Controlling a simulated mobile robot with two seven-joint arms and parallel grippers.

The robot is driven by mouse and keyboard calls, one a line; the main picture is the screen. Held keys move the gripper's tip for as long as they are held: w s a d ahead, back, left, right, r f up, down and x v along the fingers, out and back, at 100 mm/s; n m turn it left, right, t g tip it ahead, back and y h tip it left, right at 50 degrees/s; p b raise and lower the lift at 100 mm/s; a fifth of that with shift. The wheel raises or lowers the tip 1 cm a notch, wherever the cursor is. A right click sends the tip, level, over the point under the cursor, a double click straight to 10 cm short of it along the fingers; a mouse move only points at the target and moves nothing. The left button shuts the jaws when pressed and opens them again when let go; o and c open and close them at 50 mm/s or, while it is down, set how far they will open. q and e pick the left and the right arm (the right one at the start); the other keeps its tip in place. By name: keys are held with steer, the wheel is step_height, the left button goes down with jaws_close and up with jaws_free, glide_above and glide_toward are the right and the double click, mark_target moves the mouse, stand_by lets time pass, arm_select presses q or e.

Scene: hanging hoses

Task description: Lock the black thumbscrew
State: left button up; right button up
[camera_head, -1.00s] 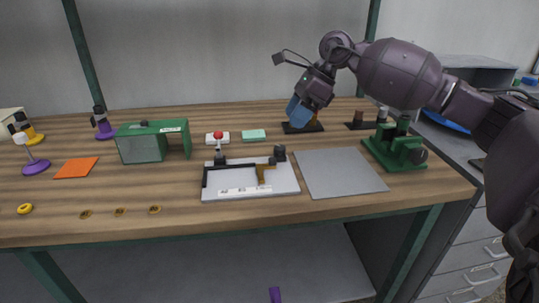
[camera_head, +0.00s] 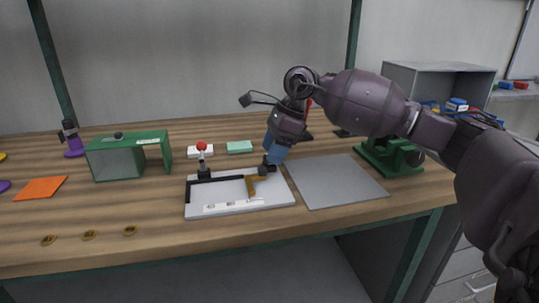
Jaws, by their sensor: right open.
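The white fixture plate (camera_head: 225,210) lies on the wooden table, with a black L-shaped rail (camera_head: 192,190) and a brown-gold bracket (camera_head: 250,186) on it. A small black knob (camera_head: 268,168), likely the black thumbscrew, is at the plate's back right corner. My right gripper (camera_head: 275,158), with blue fingers, is open and points down at this knob. The fingers partly hide it, and I cannot tell whether they touch it. My left gripper is not in view.
A grey mat (camera_head: 335,182) lies right of the plate, with a green vise-like device (camera_head: 390,158) behind it. A red-topped white block (camera_head: 200,150) and a mint block (camera_head: 239,147) stand behind the plate. A green box frame (camera_head: 125,158) is left.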

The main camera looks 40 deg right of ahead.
steer(key=shift+w+a+f, duration=0.1)
steer(key=shift+a+f, duration=0.05)
steer(key=shift+f, duration=0.1)
steer(key=c, duration=0.9)
